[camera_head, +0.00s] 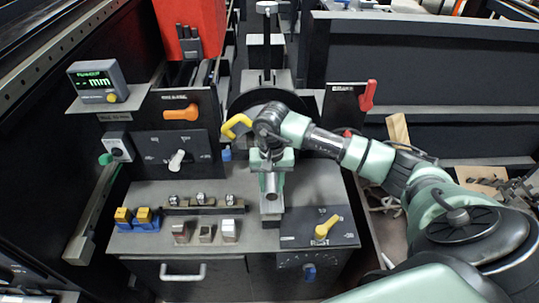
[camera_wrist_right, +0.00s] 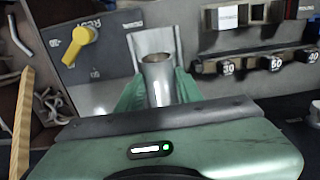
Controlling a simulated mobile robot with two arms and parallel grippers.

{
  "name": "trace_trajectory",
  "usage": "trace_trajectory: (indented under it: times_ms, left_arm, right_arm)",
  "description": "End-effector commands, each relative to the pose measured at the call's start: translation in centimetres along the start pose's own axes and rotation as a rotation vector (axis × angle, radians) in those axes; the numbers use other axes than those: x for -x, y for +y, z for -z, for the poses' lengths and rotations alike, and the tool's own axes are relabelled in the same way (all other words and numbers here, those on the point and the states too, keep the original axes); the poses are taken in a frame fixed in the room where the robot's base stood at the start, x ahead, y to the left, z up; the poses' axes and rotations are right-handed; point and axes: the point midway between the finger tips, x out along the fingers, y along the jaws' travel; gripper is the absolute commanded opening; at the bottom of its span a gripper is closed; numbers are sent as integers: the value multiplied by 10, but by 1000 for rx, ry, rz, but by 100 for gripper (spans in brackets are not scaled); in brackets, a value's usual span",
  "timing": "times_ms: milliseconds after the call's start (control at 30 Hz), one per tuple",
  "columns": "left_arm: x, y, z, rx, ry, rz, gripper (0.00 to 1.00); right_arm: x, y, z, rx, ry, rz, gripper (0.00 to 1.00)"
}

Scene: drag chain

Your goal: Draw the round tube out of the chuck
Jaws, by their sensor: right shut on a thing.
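The round tube (camera_head: 270,187) is a short grey metal cylinder whose open end points toward the front of the bench. My right gripper (camera_head: 270,172) is shut on it, with a green finger on each side. In the right wrist view the tube (camera_wrist_right: 158,82) stands between the two green fingers (camera_wrist_right: 158,92), its hollow end showing. The chuck (camera_head: 293,101) appears as a dark round disc behind my right wrist. My wrist and gripper hide the tube's far end, so I cannot tell whether it is still in the chuck. My left gripper is not in view.
A yellow curved handle (camera_head: 236,126) is close left of my right wrist. A panel with a yellow knob (camera_head: 326,226) lies front right. Small metal blocks (camera_head: 205,232) and blue-yellow pieces (camera_head: 138,218) stand left. A red lever (camera_head: 368,95) rises behind the arm.

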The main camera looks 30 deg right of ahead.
Motion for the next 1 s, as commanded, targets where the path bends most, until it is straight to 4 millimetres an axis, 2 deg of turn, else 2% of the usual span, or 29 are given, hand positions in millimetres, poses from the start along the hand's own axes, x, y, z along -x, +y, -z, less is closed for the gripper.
trace_trajectory:
  times_ms: [1000]
  left_arm:
    - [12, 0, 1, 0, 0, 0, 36]
  right_arm:
    - [6, 0, -49, 2, 0, 0, 0]
